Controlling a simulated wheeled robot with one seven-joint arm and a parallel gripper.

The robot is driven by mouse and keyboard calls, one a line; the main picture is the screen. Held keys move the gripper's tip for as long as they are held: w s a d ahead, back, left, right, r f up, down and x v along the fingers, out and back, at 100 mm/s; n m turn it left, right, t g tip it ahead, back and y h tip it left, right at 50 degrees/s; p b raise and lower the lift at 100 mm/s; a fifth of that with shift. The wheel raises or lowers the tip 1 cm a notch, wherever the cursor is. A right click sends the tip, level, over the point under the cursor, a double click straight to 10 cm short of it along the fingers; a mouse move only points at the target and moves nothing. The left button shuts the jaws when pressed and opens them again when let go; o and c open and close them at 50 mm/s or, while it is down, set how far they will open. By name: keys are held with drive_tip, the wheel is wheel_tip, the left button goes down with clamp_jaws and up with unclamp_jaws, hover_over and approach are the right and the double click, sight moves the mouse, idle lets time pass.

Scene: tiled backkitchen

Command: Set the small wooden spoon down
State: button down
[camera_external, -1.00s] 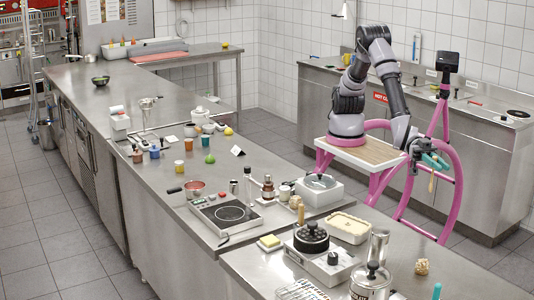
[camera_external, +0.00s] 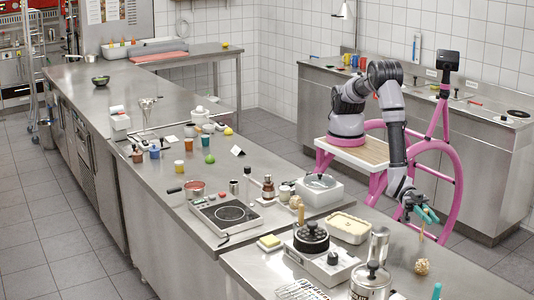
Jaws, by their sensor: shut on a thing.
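My gripper (camera_external: 427,215) is shut on the small wooden spoon (camera_external: 421,232). The spoon is a thin, pale brown piece that hangs down from the teal fingers. It is small in this view, and its upper part is hidden by the fingers. In the picture the spoon hangs just above a tan knobbly ball (camera_external: 422,266) on the near steel counter (camera_external: 455,275). I cannot tell how high the spoon is above the counter or whether it is over it.
On the near counter stand a metal canister (camera_external: 370,280), a tall metal cup (camera_external: 379,244), a grey appliance with a black knob (camera_external: 322,262) and a cream tray (camera_external: 348,228). A teal-topped item (camera_external: 436,291) is at the front edge. The counter right of the ball is clear.

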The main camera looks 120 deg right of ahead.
drive_tip(key=shift+f, duration=1.75)
drive_tip(key=shift+f, duration=0.1)
drive_tip(key=c, duration=0.8)
unclamp_jaws()
drive_tip(key=shift+c, duration=0.2)
drive_tip(key=v, duration=1.2)
